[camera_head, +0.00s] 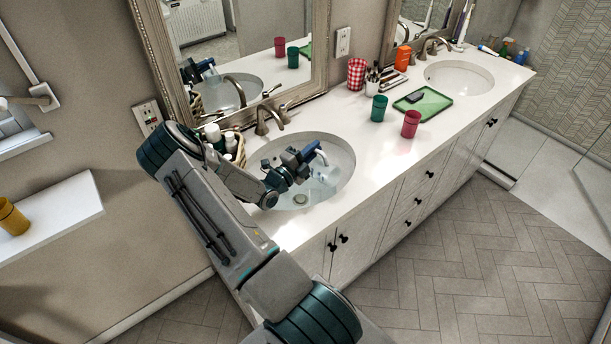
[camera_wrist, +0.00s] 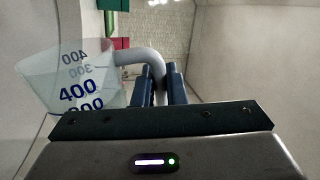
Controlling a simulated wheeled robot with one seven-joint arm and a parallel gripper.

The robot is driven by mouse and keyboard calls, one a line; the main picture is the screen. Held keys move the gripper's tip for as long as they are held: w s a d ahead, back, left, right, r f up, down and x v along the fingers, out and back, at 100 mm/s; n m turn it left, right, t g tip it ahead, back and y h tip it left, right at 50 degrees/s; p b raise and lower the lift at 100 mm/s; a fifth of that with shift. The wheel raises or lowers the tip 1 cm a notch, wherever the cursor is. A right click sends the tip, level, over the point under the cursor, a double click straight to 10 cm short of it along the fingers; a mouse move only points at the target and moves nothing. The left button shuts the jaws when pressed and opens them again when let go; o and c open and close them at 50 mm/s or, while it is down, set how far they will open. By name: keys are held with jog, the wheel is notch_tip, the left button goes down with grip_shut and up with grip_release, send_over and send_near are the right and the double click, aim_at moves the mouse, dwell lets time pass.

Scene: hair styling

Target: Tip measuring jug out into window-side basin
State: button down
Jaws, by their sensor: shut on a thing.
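The clear measuring jug (camera_wrist: 70,80) with blue numbers is at the left of the wrist view. Its pale curved handle (camera_wrist: 140,55) runs between the two dark blue fingers of my gripper (camera_wrist: 161,85), which is shut on it. In the head view, my gripper (camera_head: 308,152) holds the jug (camera_head: 324,176) over the nearer basin (camera_head: 342,155), on the window side. The jug is faint there, so its exact tilt and what it contains are hard to tell. The basin's drain (camera_head: 300,199) shows below and left of the jug.
A faucet (camera_head: 268,118) and a basket of bottles (camera_head: 228,145) stand behind the basin. Green (camera_head: 379,108) and red (camera_head: 411,123) cups and a green tray (camera_head: 428,106) are farther right. The far basin (camera_head: 460,78) is clear. A shelf with a yellow cup (camera_head: 12,217) is at left.

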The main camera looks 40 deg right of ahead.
aim_at(322, 152)
dwell(0.4)
jog(key=s+m, duration=0.1)
jog(key=m, duration=0.1)
jog(key=s+r+m+g, duration=0.1)
jog(key=s+m, duration=0.1)
jog(key=shift+s+r, duration=0.2)
jog(key=shift+s, duration=0.1)
jog(key=s+m, duration=0.1)
jog(key=s+r+m+g, duration=0.1)
jog(key=m, duration=0.1)
jog(key=s+m, duration=0.1)
jog(key=s, duration=0.1)
jog(key=shift+s+a+r, duration=0.1)
jog(key=shift+r, duration=0.15)
jog(key=s+f+m+g+y+b, duration=0.1)
jog(key=s+f+m+b, duration=0.1)
jog(key=s+m, duration=0.3)
jog(key=s+f+m+g+y+b, duration=0.1)
jog(key=s+m, duration=0.4)
jog(key=m, duration=0.5)
jog(key=f+b, duration=0.1)
jog(key=b, duration=0.1)
jog(key=shift+y+b, duration=0.3)
jog(key=shift+b, duration=0.05)
jog(key=shift+a+r, duration=0.1)
jog(key=shift+r, duration=0.05)
